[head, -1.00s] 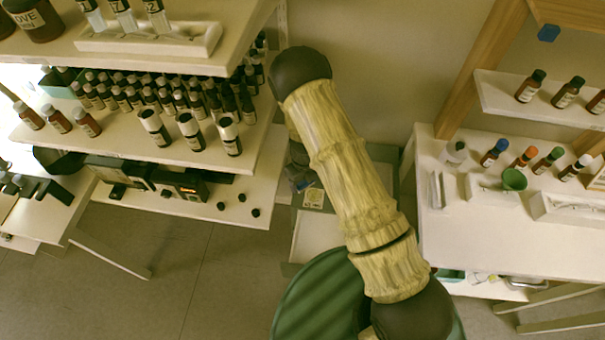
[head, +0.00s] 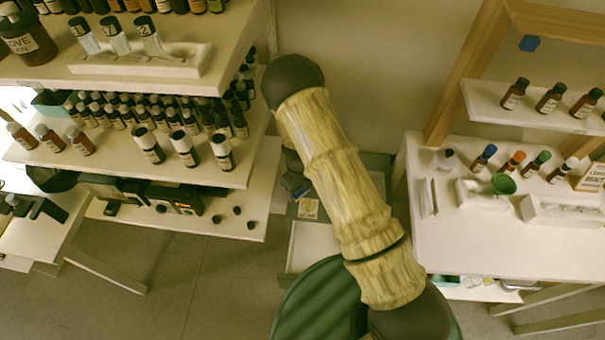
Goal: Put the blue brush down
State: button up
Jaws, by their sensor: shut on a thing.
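My arm crosses the middle of the head view, from the lower right up to a dark rounded joint. My gripper is not in this view, so what it holds cannot be seen. I see no blue brush anywhere in the frame.
Shelves (head: 200,172) crowded with bottles stand at the left. A white table (head: 470,240) at the right holds capped bottles, a green funnel-like cup (head: 503,184) and white trays (head: 560,210). A bottle shelf (head: 490,108) is above it. Open floor (head: 200,290) shows at the lower left.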

jog(key=d+r+n, duration=0.2)
jog(key=d+n, duration=0.5)
jog(key=n, duration=0.6)
jog(key=d+r+n, duration=0.3)
jog(key=d+n, duration=0.5)
jog(key=n, duration=0.6)
jog(key=shift+d, duration=0.3)
jog(key=shift+w+f, duration=0.1)
jog(key=shift+f, duration=0.05)
